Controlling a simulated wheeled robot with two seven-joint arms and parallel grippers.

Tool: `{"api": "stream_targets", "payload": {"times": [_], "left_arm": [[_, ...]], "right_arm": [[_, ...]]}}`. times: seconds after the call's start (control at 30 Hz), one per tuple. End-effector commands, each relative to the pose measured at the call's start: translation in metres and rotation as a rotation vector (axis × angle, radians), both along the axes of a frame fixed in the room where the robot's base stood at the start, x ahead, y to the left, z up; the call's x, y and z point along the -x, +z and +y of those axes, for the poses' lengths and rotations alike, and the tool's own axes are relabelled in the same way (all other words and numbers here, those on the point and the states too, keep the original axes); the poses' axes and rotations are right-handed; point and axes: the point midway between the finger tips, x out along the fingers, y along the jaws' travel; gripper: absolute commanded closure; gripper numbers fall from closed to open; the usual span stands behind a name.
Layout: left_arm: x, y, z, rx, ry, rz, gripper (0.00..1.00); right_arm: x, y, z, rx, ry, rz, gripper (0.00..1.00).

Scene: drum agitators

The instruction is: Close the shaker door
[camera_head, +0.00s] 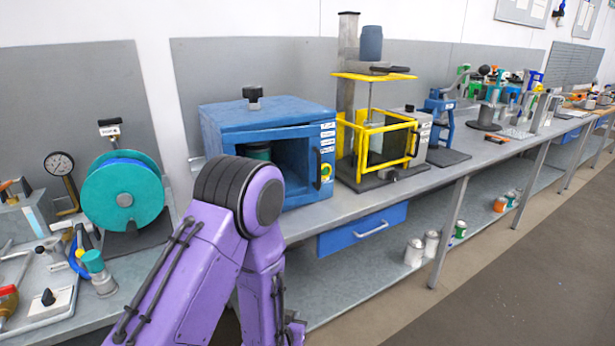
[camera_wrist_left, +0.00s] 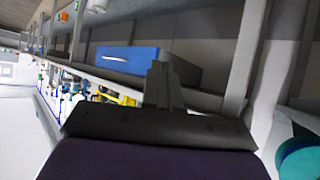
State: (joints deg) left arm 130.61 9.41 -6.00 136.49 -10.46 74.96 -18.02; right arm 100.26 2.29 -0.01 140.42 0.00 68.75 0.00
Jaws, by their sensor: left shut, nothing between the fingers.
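The shaker appears to be the blue box-shaped machine (camera_head: 265,117) on the bench, with a black knob on top. Its front shows an opening with a dark green can (camera_head: 257,151) inside. A black upright handle (camera_head: 316,168) and white labels are at the right of the front. I cannot tell how far the door stands open. My purple left arm bends in front of the box and hides its lower left. My left gripper (camera_head: 294,331) is low, below the bench edge. In the left wrist view its fingers (camera_wrist_left: 162,85) are shut and empty. My right gripper is out of view.
A yellow-framed machine (camera_head: 375,126) stands right of the box. A teal reel (camera_head: 122,192) stands to its left. A blue drawer (camera_head: 362,228) hangs under the bench (camera_head: 420,186) and also shows in the left wrist view (camera_wrist_left: 135,62). The aisle floor at right is clear.

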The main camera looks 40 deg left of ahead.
Motion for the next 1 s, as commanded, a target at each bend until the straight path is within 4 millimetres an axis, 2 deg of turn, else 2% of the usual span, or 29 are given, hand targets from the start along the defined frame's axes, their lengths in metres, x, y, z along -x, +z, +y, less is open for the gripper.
{"api": "stream_targets", "payload": {"times": [0.03,0.1,0.2,0.3,0.37,0.47,1.0], "left_arm": [[-0.032,0.063,0.011,-0.043,-0.013,-0.125,1.00],[-0.062,0.132,0.025,-0.114,-0.031,-0.271,1.00],[-0.083,0.206,0.039,-0.194,-0.040,-0.419,1.00],[-0.090,0.245,0.046,-0.241,-0.041,-0.495,1.00],[-0.093,0.254,0.048,-0.252,-0.041,-0.511,1.00],[-0.104,0.256,0.051,-0.255,-0.042,-0.514,1.00],[-0.207,0.254,0.088,-0.252,-0.042,-0.510,1.00]], "right_arm": [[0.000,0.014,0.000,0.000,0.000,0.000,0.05],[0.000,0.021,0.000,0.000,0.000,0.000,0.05],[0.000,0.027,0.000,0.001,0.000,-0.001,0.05],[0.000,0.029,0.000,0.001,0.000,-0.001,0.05],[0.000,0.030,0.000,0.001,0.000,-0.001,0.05],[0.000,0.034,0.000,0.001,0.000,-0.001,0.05],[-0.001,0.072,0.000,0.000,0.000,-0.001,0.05]]}}
